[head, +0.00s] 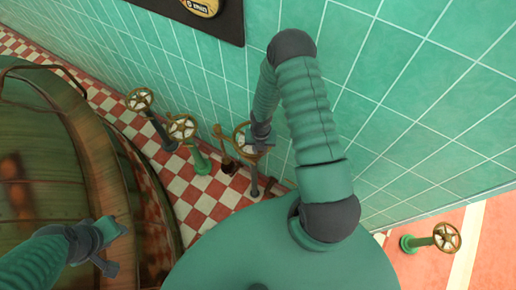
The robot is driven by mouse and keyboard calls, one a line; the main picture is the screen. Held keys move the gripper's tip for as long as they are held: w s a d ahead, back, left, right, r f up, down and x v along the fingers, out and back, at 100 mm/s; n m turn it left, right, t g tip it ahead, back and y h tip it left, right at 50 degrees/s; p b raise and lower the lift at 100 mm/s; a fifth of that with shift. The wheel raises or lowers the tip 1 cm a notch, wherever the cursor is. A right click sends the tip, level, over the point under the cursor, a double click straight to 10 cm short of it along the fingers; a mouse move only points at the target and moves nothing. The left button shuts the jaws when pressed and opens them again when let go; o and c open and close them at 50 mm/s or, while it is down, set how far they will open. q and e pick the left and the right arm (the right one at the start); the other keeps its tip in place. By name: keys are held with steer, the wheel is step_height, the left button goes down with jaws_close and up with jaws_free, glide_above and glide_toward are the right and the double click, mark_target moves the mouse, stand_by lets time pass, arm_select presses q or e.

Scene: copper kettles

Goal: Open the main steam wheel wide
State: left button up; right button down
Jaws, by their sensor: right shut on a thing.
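Several valve wheels with brassy rims and pale spokes stand on posts along the green wall. My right gripper (262,143) is shut on the rim of one brassy wheel (239,134), at its right side. The gripper and forearm hide part of this wheel and its post. A second wheel (182,127) on a green post and a third wheel (139,100) on a dark post stand to its left. I cannot read which is the main steam wheel. My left gripper (115,249) is open and empty at the lower left, beside the large copper kettle.
A large copper kettle (50,150) fills the left side. A green tiled wall (420,90) runs behind the wheels, with a dark board (215,25) at the top. Another wheel (447,237) on a green stem is at the right. Red and white checked floor (200,200) shows between kettle and wall.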

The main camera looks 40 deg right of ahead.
steer(key=shift+d, duration=0.25)
steer(key=c, duration=1.2)
jaws_free()
steer(key=shift+c, duration=0.2)
steer(key=shift+o, duration=0.3)
steer(key=shift+r, duration=0.1)
step_height(320, 180, up, 16)
steer(key=shift+r+p, duration=0.25)
steer(key=shift+p, duration=0.1)
steer(key=shift+w, duration=0.1)
